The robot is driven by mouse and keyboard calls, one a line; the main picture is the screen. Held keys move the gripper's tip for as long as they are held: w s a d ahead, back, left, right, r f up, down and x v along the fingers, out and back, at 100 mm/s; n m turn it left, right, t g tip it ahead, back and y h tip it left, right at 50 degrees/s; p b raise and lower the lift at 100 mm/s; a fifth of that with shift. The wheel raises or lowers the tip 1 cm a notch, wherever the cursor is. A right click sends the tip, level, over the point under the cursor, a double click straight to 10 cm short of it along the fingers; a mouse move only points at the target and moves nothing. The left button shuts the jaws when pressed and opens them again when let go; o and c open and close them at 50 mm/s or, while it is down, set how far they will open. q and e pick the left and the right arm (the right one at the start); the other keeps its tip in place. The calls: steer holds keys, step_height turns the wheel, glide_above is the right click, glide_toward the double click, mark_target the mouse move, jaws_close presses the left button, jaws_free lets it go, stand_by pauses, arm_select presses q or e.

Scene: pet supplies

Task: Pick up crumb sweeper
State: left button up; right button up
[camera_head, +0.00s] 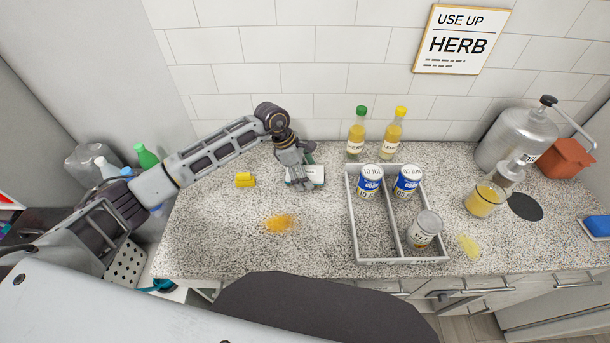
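My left gripper (299,184) reaches down to the counter near the back wall, left of the grey tray. A small white object with lettering (316,174), possibly the crumb sweeper, is right beside its fingers. A dark green part shows just behind it. The gripper covers part of this object, and I cannot tell whether the fingers are apart or closed on it. My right gripper is not in view.
A grey divided tray (375,258) holds two blue-labelled cans and a tilted jar. Two bottles (393,130) stand behind it. The front-left counter is mostly clear.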

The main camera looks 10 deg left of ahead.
arm_select(q)
steer(key=c, duration=0.7)
steer(key=shift+c, duration=0.9)
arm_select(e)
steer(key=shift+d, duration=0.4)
arm_select(q)
steer(key=shift+r, duration=0.2)
step_height(320, 180, up, 9)
steer(key=shift+f+b, duration=0.15)
steer(key=shift+b, duration=0.65)
steer(key=shift+r, duration=0.5)
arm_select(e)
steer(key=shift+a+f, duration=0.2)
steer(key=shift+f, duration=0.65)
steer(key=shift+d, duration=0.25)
